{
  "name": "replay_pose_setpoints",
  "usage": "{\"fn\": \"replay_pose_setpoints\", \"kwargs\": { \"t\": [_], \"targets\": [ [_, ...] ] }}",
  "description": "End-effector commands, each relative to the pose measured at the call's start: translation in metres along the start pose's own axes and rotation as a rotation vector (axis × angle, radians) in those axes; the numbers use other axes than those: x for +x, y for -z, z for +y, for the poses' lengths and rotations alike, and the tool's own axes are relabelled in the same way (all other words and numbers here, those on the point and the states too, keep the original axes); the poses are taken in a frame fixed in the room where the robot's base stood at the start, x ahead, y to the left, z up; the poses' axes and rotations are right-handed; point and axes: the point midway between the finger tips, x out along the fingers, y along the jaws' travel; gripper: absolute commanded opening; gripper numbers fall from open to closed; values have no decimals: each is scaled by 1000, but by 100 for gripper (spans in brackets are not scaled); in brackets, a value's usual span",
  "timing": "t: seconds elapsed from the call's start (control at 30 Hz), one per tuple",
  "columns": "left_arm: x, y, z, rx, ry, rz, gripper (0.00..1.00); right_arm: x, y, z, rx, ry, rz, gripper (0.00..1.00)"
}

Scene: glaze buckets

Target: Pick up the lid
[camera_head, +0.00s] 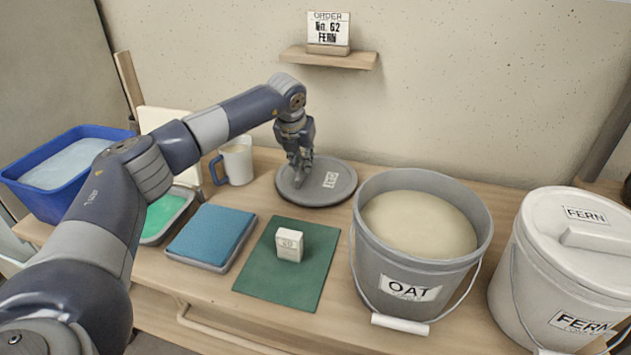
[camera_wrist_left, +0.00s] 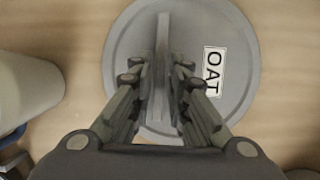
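The grey round lid (camera_head: 343,194) lies flat on the table against the back wall, left of the OAT bucket. It has a white OAT label and a thin raised handle, which shows in the left wrist view (camera_wrist_left: 162,40). My left gripper (camera_head: 300,174) points down over the lid. In the left wrist view its fingers (camera_wrist_left: 160,85) stand on either side of the handle, with narrow gaps between; contact cannot be made out. The fingers partly hide the lid's middle. My right gripper is not in view.
The open OAT bucket (camera_head: 370,262) holds cream glaze. A lidded FERN bucket (camera_head: 545,275) stands at the right. A white block (camera_head: 290,245) sits on a green mat (camera_head: 270,283). A mug (camera_head: 238,163), blue sponge tray (camera_head: 212,237) and blue tub (camera_head: 45,202) are left.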

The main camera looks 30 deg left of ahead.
Motion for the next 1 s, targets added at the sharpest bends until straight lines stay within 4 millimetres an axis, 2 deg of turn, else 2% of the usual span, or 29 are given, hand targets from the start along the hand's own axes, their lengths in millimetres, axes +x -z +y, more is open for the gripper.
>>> {"fn": "replay_pose_setpoints", "kwargs": {
  "t": [0.03, 0.2, 0.73, 0.77, 0.8, 0.83, 1.0],
  "targets": [
    [10, 1, 0, 0, 0, 2, 16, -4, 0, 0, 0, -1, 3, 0],
    [21, 0, 0, 0, 1, 0, 16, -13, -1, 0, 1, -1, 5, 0],
    [23, 1, 0, 0, 1, 0, 16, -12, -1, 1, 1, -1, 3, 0],
    [23, 1, 0, 0, 1, 0, 14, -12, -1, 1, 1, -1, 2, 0],
    [23, 1, 0, 0, 1, 0, 4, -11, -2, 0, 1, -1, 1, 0],
    [23, 1, 0, 0, 1, 0, 0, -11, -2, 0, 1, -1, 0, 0],
    [23, 1, 0, 0, 1, 0, 0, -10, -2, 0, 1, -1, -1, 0]
  ]
}}
